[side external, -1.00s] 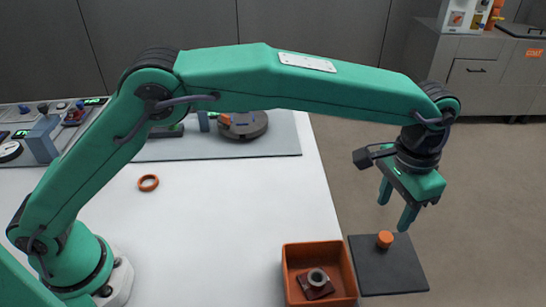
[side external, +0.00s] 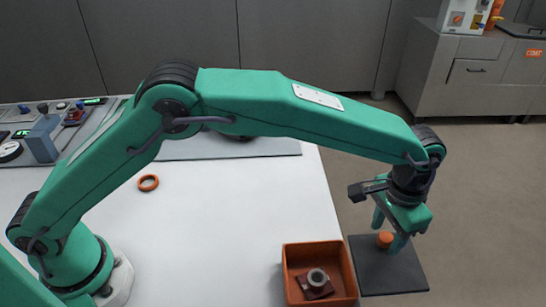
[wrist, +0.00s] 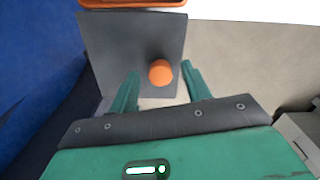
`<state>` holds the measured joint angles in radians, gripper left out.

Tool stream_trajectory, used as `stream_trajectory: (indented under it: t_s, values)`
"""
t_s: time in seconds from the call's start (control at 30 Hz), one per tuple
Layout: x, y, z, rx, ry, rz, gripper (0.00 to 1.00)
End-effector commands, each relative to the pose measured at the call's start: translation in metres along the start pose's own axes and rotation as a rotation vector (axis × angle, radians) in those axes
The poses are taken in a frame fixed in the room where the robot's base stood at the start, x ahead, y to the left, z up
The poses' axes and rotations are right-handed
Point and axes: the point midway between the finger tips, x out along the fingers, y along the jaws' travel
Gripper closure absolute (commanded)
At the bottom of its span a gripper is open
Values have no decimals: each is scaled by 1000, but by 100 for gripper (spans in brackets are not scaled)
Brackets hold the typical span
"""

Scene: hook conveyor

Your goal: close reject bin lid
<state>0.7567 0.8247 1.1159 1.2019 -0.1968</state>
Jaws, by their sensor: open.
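The reject bin is an orange open box (side external: 291,250) at the table's front right edge, with a grey ringed part on a dark red piece inside it. Its dark grey lid (side external: 400,281) lies open, folded out to the right beyond the table edge. An orange knob (side external: 385,239) stands on the lid; it also shows in the wrist view (wrist: 160,73). My gripper (side external: 388,240) is open and points down at the lid. In the wrist view its fingers (wrist: 160,82) stand apart on either side of the knob's near side, with nothing held.
An orange ring (side external: 148,183) lies on the white table (side external: 220,220), far left of the bin. A grey mat (side external: 230,147) with equipment is at the back. The table between ring and bin is clear. Floor shows right of the lid.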

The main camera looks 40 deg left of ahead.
Motion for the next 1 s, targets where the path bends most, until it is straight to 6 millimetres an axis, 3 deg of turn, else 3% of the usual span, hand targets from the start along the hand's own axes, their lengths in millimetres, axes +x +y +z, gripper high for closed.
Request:
stream_trajectory:
  t_s: [0.2,0.47,0.73,1.0]
  values:
    - [12,0,0,0,0,0,52]
    - [13,0,0,0,1,0,52]
    - [13,0,0,0,1,0,100]
    - [12,-1,0,-7,1,0,100]
